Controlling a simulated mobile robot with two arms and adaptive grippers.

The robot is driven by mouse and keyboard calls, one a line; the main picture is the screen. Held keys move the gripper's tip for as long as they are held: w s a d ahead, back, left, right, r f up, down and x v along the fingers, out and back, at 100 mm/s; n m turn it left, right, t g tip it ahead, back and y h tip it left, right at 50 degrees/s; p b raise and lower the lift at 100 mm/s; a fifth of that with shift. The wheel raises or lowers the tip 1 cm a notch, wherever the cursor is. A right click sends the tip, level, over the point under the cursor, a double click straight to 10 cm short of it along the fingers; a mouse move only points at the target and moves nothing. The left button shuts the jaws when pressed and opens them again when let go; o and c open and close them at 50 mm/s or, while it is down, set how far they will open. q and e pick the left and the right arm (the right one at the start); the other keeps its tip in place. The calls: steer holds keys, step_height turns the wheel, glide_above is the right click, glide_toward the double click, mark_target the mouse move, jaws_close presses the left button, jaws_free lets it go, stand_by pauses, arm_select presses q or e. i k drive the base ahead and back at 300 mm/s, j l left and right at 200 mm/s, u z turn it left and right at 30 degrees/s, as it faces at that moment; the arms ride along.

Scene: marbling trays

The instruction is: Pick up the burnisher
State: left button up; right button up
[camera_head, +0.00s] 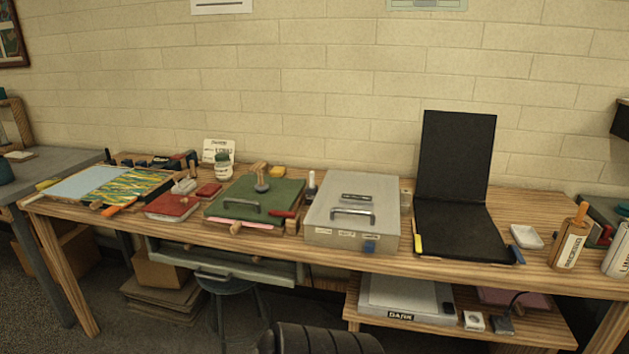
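I cannot tell for sure which object is the burnisher. A small tool with a wooden handle and a grey rounded base (262,184) stands on the green board (285,193) left of the middle of the workbench. A red-handled piece (283,214) lies at the board's front right edge. A pale rounded piece with a wooden handle (184,187) sits farther left, behind a red book (171,207). All are small in the head view. Neither of my grippers is in view.
The workbench (384,262) also holds a grey case with a handle (382,193), an open black folder (457,235), a white dish (526,237) and a labelled container (570,243). A marbled tray (118,184) is at left. A lower shelf (480,331) and a stool (225,283) are below.

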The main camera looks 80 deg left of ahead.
mark_target(261, 187)
steer(key=j+u, duration=0.1)
steer(key=u, duration=2.95)
